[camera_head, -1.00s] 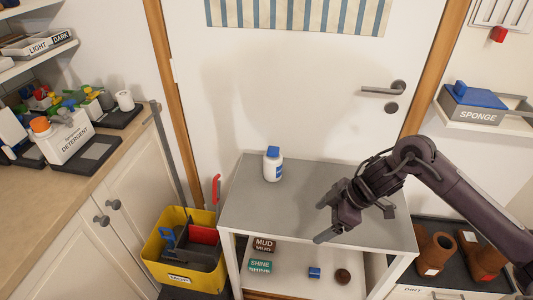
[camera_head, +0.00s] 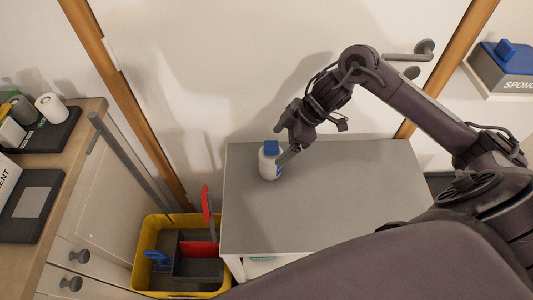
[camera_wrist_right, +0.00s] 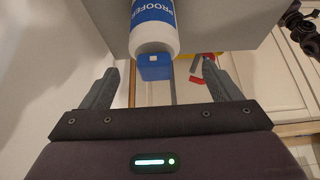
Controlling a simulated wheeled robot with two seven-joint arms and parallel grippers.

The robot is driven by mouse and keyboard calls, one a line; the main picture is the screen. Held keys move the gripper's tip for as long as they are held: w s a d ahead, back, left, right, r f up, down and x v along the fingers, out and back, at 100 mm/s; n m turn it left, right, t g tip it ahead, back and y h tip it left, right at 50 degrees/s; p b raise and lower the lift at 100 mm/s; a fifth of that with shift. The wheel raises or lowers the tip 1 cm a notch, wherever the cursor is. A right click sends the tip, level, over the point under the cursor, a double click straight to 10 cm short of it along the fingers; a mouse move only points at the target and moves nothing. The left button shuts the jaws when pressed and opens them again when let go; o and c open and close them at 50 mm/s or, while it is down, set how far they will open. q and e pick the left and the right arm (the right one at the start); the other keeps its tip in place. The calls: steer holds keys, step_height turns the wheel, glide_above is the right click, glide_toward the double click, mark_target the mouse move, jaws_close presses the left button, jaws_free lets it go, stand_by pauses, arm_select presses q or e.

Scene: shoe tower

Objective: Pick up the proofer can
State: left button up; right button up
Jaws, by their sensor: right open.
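The proofer can (camera_head: 269,164) is a white can with a blue cap and a blue label. It stands upright on the grey top of the small table (camera_head: 330,205), near its left edge. My right gripper (camera_head: 283,142) is right at the can in the head view, with a finger overlapping the can's right side. In the right wrist view the can (camera_wrist_right: 154,32) shows its PROOFER label, with its blue cap between the two spread fingers of my right gripper (camera_wrist_right: 160,78). The fingers are open and stand clear of the can on both sides. My left gripper is out of view.
A yellow caddy (camera_head: 148,262) with red and blue tools stands left of the table. A door with a handle (camera_head: 410,56) is behind it. A sponge box (camera_head: 500,68) sits on a shelf at the right. The tabletop right of the can is clear.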

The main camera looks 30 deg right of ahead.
mark_target(272, 145)
steer(key=shift+w+a+f, duration=0.1)
steer(key=shift+a+f, duration=0.25)
steer(key=f, duration=0.1)
steer(key=w+a+f, duration=0.1)
steer(key=shift+w+a+f+p, duration=0.3)
steer(key=shift+a+f, duration=0.1)
steer(key=shift+w+a+f, duration=0.25)
steer(key=shift+f, duration=0.35)
steer(key=c, duration=1.5)
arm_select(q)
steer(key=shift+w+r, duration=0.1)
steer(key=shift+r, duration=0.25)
arm_select(e)
steer(key=shift+c, duration=0.6)
steer(key=shift+r, duration=0.15)
